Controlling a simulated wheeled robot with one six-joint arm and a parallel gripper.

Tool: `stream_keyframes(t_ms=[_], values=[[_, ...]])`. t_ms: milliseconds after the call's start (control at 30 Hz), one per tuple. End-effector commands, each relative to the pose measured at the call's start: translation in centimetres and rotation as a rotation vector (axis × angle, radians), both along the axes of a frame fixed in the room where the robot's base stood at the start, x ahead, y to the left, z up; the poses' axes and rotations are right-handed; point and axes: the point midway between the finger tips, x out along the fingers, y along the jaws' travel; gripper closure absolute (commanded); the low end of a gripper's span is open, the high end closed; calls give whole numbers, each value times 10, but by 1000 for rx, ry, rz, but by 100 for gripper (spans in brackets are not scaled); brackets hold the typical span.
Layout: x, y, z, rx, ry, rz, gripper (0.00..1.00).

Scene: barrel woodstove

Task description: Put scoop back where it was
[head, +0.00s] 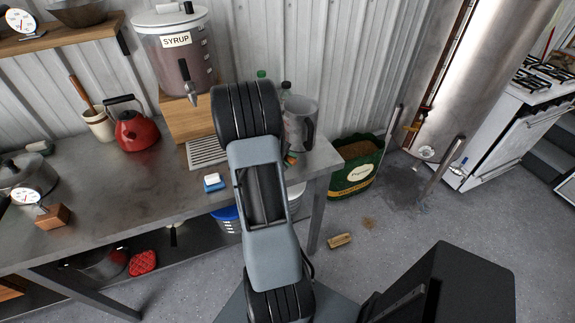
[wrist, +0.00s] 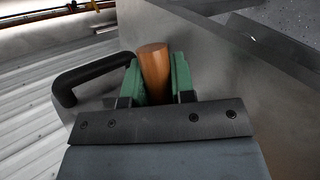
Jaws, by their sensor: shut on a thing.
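In the wrist view, my gripper (wrist: 153,80) is shut on the wooden handle of the scoop (wrist: 153,62), with a green pad on each side of it. The rest of the scoop is hidden. A black curved handle (wrist: 85,72) is close to the left of the gripper. In the head view, my arm hides most of the gripper, and only small green and orange bits (head: 290,160) show beside the arm. They are near the grey pitcher (head: 299,125) at the right end of the metal table (head: 110,195).
A green bag of brown pellets (head: 355,165) stands on the floor right of the table. A syrup dispenser (head: 178,50), red kettle (head: 135,130) and blue-and-white sponge (head: 213,182) are on the table side. A brush (head: 340,240) lies on the floor. Open floor lies right of the table.

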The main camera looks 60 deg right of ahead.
Motion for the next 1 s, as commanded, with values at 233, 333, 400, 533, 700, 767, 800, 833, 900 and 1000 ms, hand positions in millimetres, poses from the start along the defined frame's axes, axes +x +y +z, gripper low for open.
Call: stream_keyframes(t_ms=[233, 333, 400, 533, 700, 767, 800, 833, 900, 1000], values=[[0, 0, -30, 3, 2, 1, 100], [0, 0, -35, 1, 1, 1, 100], [0, 0, -36, 0, -1, 1, 100], [0, 0, -36, 0, -1, 1, 100], [0, 0, -38, 0, -1, 1, 100], [0, 0, -37, 1, 1, 1, 71], [0, 0, -37, 1, 1, 1, 67], [0, 0, -37, 1, 1, 1, 64], [0, 0, -37, 1, 1, 1, 57], [0, 0, -37, 1, 1, 1, 51]])
